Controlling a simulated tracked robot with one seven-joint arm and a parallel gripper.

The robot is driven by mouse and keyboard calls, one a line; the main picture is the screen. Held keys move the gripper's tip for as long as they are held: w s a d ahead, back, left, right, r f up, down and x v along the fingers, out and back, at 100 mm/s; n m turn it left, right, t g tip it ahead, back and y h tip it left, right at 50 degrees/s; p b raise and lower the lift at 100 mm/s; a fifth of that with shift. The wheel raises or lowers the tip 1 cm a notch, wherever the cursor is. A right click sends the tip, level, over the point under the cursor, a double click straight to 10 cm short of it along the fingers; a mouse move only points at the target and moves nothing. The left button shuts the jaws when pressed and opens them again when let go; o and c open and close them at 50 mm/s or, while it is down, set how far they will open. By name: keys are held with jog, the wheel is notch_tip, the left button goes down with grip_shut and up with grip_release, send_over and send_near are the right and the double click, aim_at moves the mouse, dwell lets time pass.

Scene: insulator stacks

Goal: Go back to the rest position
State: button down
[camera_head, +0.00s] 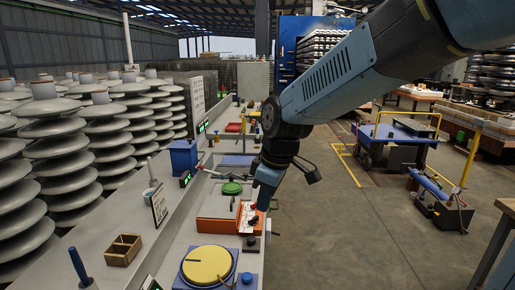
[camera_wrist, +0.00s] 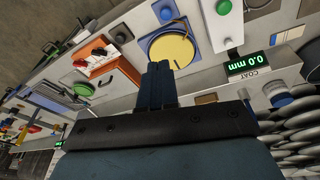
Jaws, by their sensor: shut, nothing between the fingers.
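My gripper (camera_wrist: 158,72) points over the workbench in the wrist view, its two dark blue fingers shut together with nothing between them. In the head view my gripper (camera_head: 264,204) hangs down from my bent arm, over or just in front of the bench's right edge near the orange-and-white device (camera_head: 222,218). I cannot tell its exact height above the bench. In the wrist view the fingertips overlap the lower part of the yellow disc (camera_wrist: 172,48); I cannot tell whether they touch it.
The long bench (camera_head: 145,249) carries a yellow round plate (camera_head: 206,264), a wooden box (camera_head: 123,250), a green disc (camera_head: 232,188) and a blue box (camera_head: 183,157). Insulator stacks (camera_head: 62,160) stand close on the left. Open floor (camera_head: 335,235) lies right of the bench; a blue cart (camera_head: 398,146) stands beyond.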

jog(key=s+d+r+m+t, duration=0.1)
jog(key=s+d+r+m, duration=0.1)
jog(key=d, duration=0.5)
jog(key=s+d+r+m+t+h, duration=0.1)
jog(key=s+d+r+m, duration=0.1)
jog(key=s+d+m, duration=0.3)
jog(key=s+d+r+m+t+h, duration=0.1)
jog(key=s+d+r+m+t, duration=0.1)
jog(key=d+m, duration=0.4)
jog(key=s+d+r, duration=0.1)
jog(key=s+d, duration=0.1)
jog(key=d, duration=0.1)
jog(key=shift+s+d+m, duration=0.15)
jog(key=shift+d+m, duration=0.25)
jog(key=c, duration=1.8)
grip_release()
